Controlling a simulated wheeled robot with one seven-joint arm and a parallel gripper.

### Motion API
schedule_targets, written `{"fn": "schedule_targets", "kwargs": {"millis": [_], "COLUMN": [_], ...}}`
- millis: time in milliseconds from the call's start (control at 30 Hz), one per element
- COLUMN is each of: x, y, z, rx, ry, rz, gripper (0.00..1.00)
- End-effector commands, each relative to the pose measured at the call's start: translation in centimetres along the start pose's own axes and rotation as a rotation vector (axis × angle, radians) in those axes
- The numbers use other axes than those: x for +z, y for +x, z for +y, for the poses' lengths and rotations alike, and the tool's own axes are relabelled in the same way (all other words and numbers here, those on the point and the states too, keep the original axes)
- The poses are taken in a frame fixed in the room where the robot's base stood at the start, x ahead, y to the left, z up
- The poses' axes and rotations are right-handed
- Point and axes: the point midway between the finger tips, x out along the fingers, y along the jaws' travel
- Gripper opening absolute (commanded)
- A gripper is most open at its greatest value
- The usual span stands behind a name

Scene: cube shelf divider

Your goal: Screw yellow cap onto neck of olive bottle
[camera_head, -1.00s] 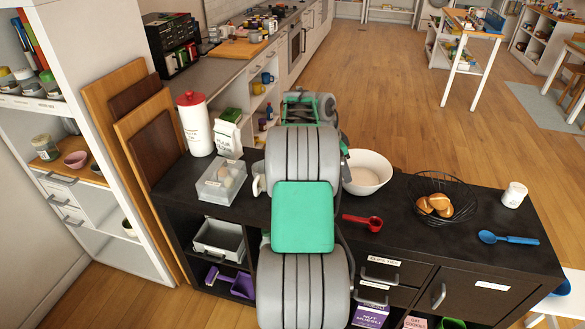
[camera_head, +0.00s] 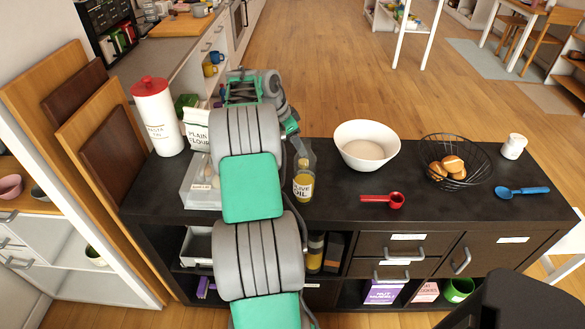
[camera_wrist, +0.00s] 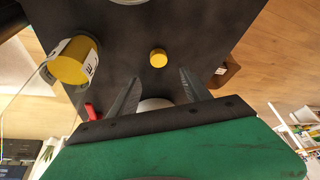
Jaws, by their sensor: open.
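The olive oil bottle (camera_head: 303,180), clear glass with yellow oil and a white label, stands upright on the dark worktop just right of my arm in the head view. In the wrist view, a labelled yellow cylinder at upper left appears to be this bottle (camera_wrist: 74,66). The round yellow cap (camera_wrist: 158,58) lies on the dark surface in the wrist view. I cannot make it out in the head view. My gripper (camera_wrist: 160,77) is open and empty, its two fingers pointing toward the cap, which shows just beyond and between the fingertips.
On the dark worktop (camera_head: 330,207), right of the bottle, are a white bowl (camera_head: 366,146), a red scoop (camera_head: 384,200), a wire basket of buns (camera_head: 455,160) and a blue spoon (camera_head: 522,191). A flour bag (camera_head: 196,134) and red-lidded canister (camera_head: 157,116) stand at left.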

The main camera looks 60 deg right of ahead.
Motion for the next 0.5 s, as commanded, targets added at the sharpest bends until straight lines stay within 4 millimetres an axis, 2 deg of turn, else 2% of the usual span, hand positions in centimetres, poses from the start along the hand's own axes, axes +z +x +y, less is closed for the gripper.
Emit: {"fn": "schedule_targets", "kwargs": {"millis": [367,500], "x": [0.5,0.5], "y": [4.0,6.4], "z": [0.2,0.7], "rx": [0.001,0.003], "ry": [-0.005,-0.002], "rz": [-0.001,-0.001], "gripper": [0.56,0.56]}}
